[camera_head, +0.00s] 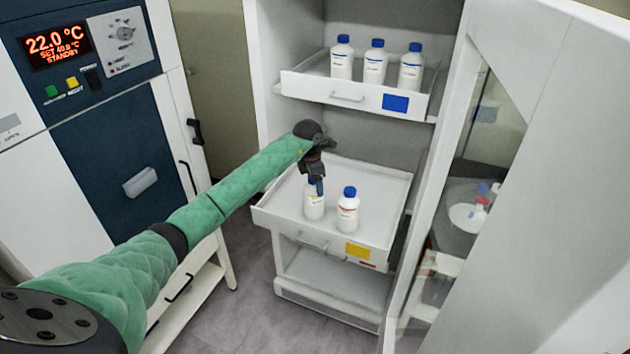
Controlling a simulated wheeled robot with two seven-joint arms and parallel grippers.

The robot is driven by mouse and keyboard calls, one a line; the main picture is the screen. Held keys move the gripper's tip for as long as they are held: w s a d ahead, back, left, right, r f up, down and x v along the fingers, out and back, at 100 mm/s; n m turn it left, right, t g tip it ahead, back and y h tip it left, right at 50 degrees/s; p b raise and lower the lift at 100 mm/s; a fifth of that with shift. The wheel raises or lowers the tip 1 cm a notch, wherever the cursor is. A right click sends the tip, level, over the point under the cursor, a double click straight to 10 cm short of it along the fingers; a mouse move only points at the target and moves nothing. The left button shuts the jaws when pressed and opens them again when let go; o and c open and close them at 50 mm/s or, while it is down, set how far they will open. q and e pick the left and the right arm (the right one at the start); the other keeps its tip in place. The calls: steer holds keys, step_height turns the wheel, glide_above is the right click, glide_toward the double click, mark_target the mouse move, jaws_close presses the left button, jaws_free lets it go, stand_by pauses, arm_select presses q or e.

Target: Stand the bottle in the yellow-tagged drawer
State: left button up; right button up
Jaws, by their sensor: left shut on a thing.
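The yellow-tagged drawer (378,215) is pulled out of the white cabinet, with its yellow tag (358,250) on the front. My left gripper (317,186) points down over the left part of this drawer. It is shut on a white bottle (314,205), whose cap is mostly hidden by the fingers. The bottle is upright inside the drawer outline; whether its base touches the drawer floor I cannot tell. A second white bottle (348,212) with a blue cap stands just to its right in the same drawer. My right gripper is not in view.
A blue-tagged drawer (440,90) above holds several white bottles with blue caps. The open glass cabinet door (480,150) stands at the right. The freeze dryer (110,130) with its display is at the left. The right and back of the yellow-tagged drawer are clear.

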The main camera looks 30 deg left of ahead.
arm_select(q)
steer(key=shift+r, duration=0.1)
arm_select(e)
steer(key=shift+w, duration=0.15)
arm_select(q)
steer(key=o, duration=1.7)
steer(key=shift+o, duration=0.2)
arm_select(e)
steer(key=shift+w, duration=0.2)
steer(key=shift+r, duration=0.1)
